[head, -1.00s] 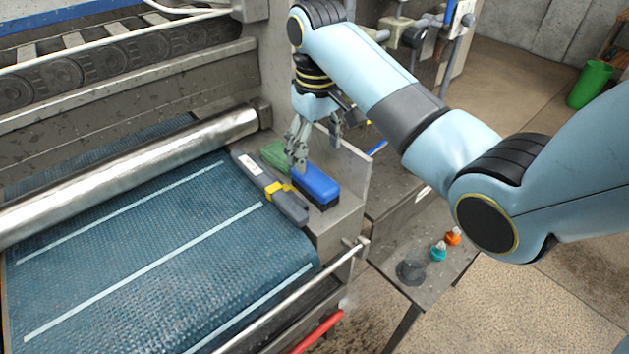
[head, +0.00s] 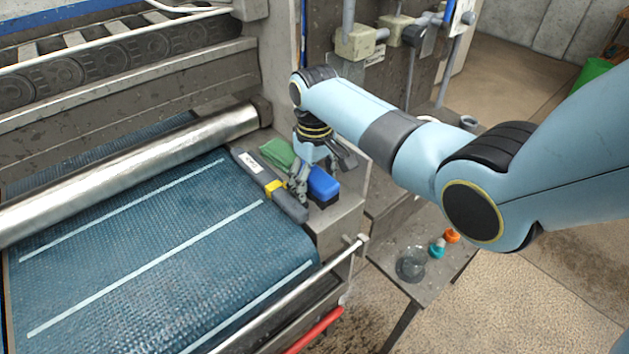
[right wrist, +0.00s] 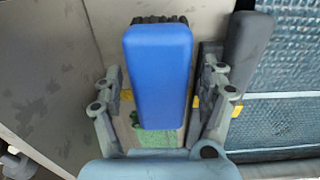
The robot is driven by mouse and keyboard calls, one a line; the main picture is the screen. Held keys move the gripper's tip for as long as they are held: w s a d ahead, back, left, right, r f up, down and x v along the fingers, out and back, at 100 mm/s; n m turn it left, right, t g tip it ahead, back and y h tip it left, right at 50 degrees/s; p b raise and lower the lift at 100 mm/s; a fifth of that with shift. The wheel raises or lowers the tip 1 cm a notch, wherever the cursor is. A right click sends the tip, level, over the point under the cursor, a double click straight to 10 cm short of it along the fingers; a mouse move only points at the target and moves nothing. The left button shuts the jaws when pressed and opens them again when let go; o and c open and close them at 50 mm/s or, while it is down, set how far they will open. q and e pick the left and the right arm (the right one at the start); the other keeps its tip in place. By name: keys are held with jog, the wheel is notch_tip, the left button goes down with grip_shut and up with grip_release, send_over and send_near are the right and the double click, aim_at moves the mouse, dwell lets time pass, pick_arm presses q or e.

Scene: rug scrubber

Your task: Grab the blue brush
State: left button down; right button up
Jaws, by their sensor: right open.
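The blue brush (head: 323,183) lies on the grey ledge at the right side of the machine, its blue back up and dark bristles below. My right gripper (head: 312,190) is down at the brush, with one finger seen on its left side. In the right wrist view the blue brush (right wrist: 158,75) lies between the two spread fingers of the right gripper (right wrist: 160,90), with small gaps on both sides. The right gripper is open. Its far finger is mostly hidden in the head view. My left gripper is not in view.
A metal roller (head: 130,175) crosses the blue rug (head: 150,260).

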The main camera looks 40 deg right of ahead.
jog(key=c, duration=1.4)
jog(key=shift+o, duration=0.2)
jog(key=shift+r, duration=0.1)
